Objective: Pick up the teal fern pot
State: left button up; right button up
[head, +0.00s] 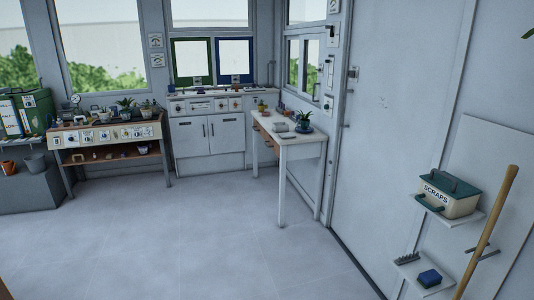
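A small plant in a dark teal or blue pot (304,128) stands upright on the white side table (303,152), at its near end. It is far off and small, so I cannot tell for sure whether the plant is a fern. Another green plant in a yellowish pot (261,109) stands at the far end of the same table. Neither of my grippers is in view.
The grey tiled floor (190,245) is open up to the tables. A wooden bench (105,142) with several pots stands at the left. At the right are a scraps bin (448,196) on a shelf and a wooden handle (488,228).

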aim_at(305, 122)
jog(key=i, duration=1.7)
jog(key=i+j, duration=0.1)
jog(key=i, duration=1.65)
jog(key=i+z, duration=0.1)
jog(key=i, duration=1.6)
